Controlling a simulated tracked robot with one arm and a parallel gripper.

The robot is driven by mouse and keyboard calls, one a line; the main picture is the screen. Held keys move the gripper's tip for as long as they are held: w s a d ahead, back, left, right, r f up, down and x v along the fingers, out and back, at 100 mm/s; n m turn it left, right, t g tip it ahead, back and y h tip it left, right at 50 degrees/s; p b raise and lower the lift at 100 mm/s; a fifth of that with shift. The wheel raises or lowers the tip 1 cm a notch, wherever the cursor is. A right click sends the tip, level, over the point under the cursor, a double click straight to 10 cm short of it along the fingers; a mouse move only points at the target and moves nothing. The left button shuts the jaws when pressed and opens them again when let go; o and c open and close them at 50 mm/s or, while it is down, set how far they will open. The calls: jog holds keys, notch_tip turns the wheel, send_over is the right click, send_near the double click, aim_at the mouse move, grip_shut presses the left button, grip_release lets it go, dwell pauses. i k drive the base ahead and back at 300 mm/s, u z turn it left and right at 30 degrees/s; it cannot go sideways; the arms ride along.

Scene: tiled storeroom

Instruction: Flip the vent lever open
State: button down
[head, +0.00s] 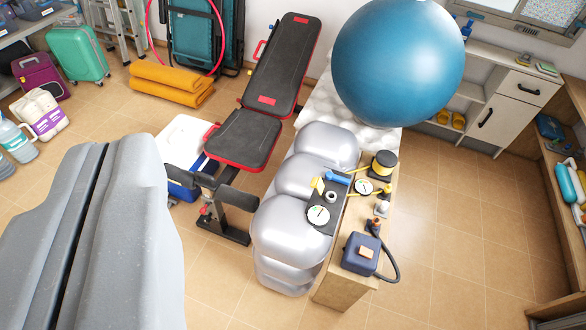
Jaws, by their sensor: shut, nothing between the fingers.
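A dark panel (340,199) with a round white gauge (318,215), a white ring-like fitting (331,196) and a small yellow part (318,186) lies by the wooden bench among silver cushions. A blue cylinder (337,178) is at its upper edge. I cannot tell which small part is the vent lever, or whether it is open or closed. My gripper (110,146) fills the lower left as two large grey fingers pressed together. It is shut and empty, and appears well apart from the panel.
The wooden bench (332,292) also holds a blue box (361,254) with a hose, a yellow-and-black drum (383,163) and another gauge (363,186). Silver cushions (288,232), a weight bench (247,138) and a large blue ball (397,62) crowd around. Tiled floor is clear at right.

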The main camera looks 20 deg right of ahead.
aim_at(328, 175)
jog(key=z, duration=0.05)
jog(key=i, duration=1.35)
jog(key=z, duration=0.7)
